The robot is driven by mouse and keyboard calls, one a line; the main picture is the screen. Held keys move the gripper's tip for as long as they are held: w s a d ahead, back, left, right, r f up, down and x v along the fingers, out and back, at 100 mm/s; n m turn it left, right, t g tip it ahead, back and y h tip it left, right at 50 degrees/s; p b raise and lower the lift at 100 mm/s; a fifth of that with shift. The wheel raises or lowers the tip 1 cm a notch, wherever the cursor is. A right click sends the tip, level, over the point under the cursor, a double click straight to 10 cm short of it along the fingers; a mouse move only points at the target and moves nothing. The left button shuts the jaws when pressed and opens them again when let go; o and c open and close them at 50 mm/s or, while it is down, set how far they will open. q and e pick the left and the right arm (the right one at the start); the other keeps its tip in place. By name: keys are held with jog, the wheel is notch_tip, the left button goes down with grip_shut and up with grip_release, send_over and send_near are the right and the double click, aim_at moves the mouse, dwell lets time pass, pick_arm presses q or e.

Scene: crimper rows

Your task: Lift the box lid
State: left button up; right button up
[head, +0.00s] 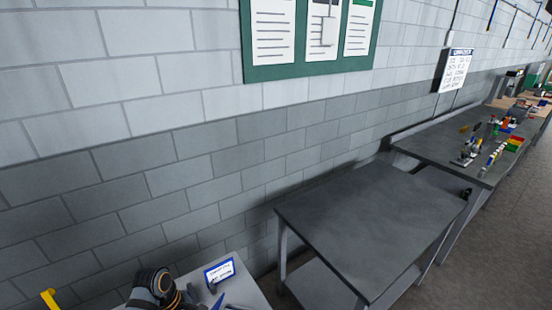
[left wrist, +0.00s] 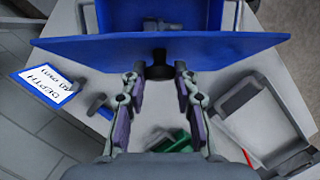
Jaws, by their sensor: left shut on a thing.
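The blue lid (left wrist: 85,50) crosses the upper part of the left wrist view as a broad flat panel, with its black knob (left wrist: 158,57) facing my left gripper (left wrist: 160,86). The gripper's two fingers close on the knob from either side. Beyond the lid is the blue box (left wrist: 118,17), open there, with small grey parts (left wrist: 160,24) inside. The lid stands apart from the box's far part; it hides the near part, so I cannot tell whether they touch. In the head view my left arm is at the bottom edge. My right gripper is not in view.
A blue-framed sign stands beside the box, in the left wrist view (left wrist: 48,88) and the head view (head: 220,271). A grey tray (left wrist: 262,118) lies at right, and a green item (left wrist: 178,142) lies below my fingers. An empty grey table (head: 370,215) stands farther right.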

pick_arm(q)
jog(key=shift+r, duration=0.1)
jog(key=shift+w+a, duration=0.15)
jog(key=shift+a, duration=1.1)
jog(key=shift+w+a+f, duration=0.1)
jog(key=shift+w+a, duration=0.15)
jog(key=shift+a, duration=0.7)
jog(key=shift+w+a+f, duration=0.1)
jog(key=shift+w+a, duration=0.1)
jog(key=shift+a, duration=0.8)
jog(key=shift+w+a, duration=0.25)
jog(key=shift+a, duration=0.7)
jog(key=o, duration=0.9)
jog(key=shift+s, duration=0.1)
